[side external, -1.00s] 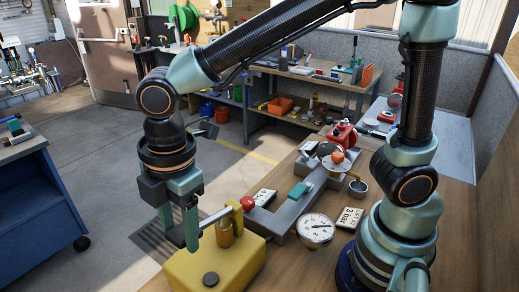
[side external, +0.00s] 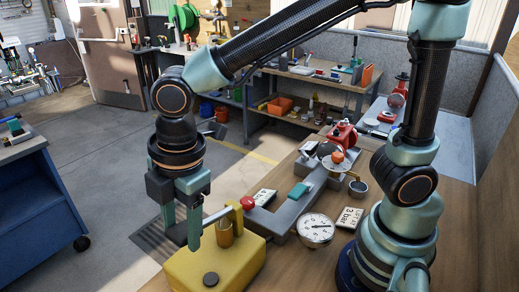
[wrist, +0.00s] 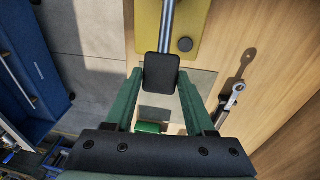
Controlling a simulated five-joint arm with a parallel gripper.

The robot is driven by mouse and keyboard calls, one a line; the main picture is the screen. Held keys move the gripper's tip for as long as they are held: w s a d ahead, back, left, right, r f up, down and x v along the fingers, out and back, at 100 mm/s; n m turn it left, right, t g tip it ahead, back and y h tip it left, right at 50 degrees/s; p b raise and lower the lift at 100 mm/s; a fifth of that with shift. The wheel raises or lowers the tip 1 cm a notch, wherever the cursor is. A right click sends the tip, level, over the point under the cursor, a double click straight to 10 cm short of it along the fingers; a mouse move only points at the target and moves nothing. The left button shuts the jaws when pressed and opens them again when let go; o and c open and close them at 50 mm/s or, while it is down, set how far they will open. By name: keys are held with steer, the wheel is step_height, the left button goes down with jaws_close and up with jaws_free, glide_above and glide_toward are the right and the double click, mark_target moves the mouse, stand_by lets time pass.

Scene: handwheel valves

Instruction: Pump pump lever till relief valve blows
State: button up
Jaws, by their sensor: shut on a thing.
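The yellow pump (side external: 217,264) sits at the near edge of the wooden bench. Its steel lever (side external: 216,215) slants from the yellow post down-left to my gripper (side external: 181,235). In the wrist view the lever (wrist: 167,30) ends in a black grip (wrist: 161,72), and my green fingers (wrist: 160,100) stand on either side of it. My gripper is shut on the lever's grip. The pressure gauge (side external: 315,229) lies right of the pump, its needle too small to read exactly. A card reading "3 bar" (side external: 349,217) is beside it. A red cap (side external: 247,202) shows by the post.
A grey pipe block (side external: 285,217) with a green piece (side external: 297,192) runs behind the pump. A small metal cup (side external: 358,188) and red parts (side external: 343,137) stand farther back. A wrench (wrist: 231,100) lies on the bench in the wrist view. A blue cabinet (side external: 40,192) stands at left.

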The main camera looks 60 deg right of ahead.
steer(key=o, duration=1.2)
steer(key=shift+w+d, duration=0.1)
steer(key=shift+c, duration=0.2)
steer(key=shift+r, duration=3.5)
steer(key=d+m+t, duration=0.4)
steer(key=d+m, duration=1.4)
steer(key=d, duration=0.5)
steer(key=shift+d+f+t+h, duration=0.2)
steer(key=shift+f+t+h, duration=0.1)
steer(key=shift+h, duration=0.1)
